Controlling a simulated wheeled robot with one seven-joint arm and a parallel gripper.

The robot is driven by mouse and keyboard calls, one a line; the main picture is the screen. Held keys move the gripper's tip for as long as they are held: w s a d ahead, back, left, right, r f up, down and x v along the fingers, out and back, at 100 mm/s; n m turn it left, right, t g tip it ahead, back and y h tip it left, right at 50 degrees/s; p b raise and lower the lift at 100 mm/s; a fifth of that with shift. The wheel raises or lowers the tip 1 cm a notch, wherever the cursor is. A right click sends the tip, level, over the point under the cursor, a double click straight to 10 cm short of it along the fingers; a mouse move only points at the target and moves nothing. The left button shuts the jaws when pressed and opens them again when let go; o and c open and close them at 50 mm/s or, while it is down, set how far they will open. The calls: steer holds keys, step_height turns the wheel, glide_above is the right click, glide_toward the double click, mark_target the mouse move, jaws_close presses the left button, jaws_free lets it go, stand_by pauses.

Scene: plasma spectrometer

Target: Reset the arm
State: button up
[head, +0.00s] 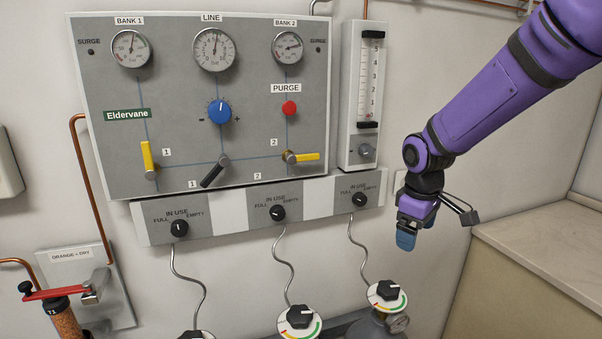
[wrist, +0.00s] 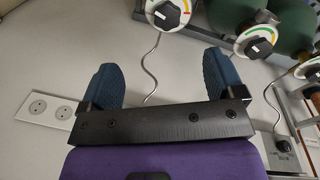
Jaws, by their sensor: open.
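My gripper (head: 406,240) hangs at the end of my purple arm, right of the gas panel and in front of the wall. It points down and touches nothing in the head view. In the wrist view my gripper (wrist: 163,85) has its two blue fingers wide apart, with nothing between them. Past the fingers the wrist view shows the wall, a thin grey hose, and cylinder tops with black knobs.
The gas panel (head: 180,85) carries gauges, yellow and black levers, and a blue knob. A flowmeter (head: 366,90) stands beside it. Below my gripper is a cylinder knob (head: 388,290). A counter (head: 540,240) is at right. A wall socket (wrist: 48,108) shows in the wrist view.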

steer(key=s+d+r+m+t, duration=0.2)
steer(key=s+r+m, duration=0.2)
steer(key=s+r, duration=0.3)
steer(key=s+d+r+m+t, duration=0.2)
steer(key=s+r, duration=0.5)
steer(key=s, duration=1.1)
steer(key=d+m, duration=0.1)
steer(key=m, duration=0.1)
steer(key=shift+r+m+y, duration=0.15)
steer(key=shift+m+y, duration=0.15)
steer(key=shift+y, duration=0.1)
